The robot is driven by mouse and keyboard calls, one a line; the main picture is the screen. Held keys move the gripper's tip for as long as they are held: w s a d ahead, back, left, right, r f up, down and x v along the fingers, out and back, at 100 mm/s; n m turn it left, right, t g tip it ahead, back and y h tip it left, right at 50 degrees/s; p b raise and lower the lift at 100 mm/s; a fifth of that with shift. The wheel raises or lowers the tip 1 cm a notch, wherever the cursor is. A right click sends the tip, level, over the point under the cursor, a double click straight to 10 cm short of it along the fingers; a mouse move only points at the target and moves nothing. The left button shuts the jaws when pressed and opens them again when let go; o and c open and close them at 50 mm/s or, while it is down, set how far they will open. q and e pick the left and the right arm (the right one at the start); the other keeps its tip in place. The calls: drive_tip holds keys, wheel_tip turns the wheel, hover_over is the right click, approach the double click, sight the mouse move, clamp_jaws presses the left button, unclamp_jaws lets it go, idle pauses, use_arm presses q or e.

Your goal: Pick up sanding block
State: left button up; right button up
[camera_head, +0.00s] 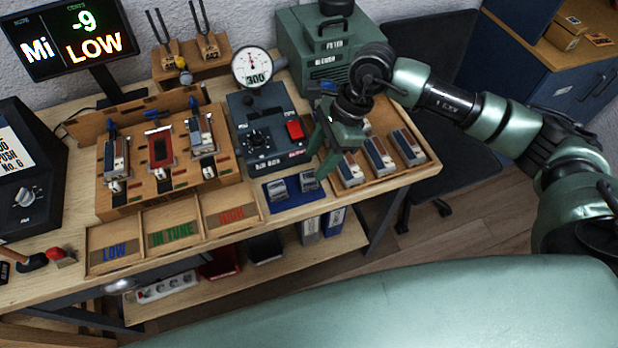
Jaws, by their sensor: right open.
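Two small grey blocks sit on a blue mat at the front edge of the workbench, a left one (277,190) and a right one (307,182). One may be the sanding block, but they are too small to tell for certain. My right gripper (317,167) is open with its green fingers pointing down, close to the right grey block. I cannot tell whether it touches that block. Nothing shows between the fingers. My left gripper is out of view.
A wooden tray (424,172) with several grey-and-brown blocks lies right of the gripper. A dark control box (262,131) with a gauge stands behind the mat. A green case (300,40) stands at the back.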

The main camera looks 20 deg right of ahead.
sight(309, 175)
drive_tip(key=p+x, duration=0.2)
drive_tip(key=x, duration=0.3)
drive_tip(key=shift+s+f, duration=0.1)
drive_tip(key=shift+f, duration=0.25)
drive_tip(key=shift+a+f, duration=0.15)
drive_tip(key=shift+f, duration=0.3)
drive_tip(key=shift+c, duration=0.3)
clamp_jaws()
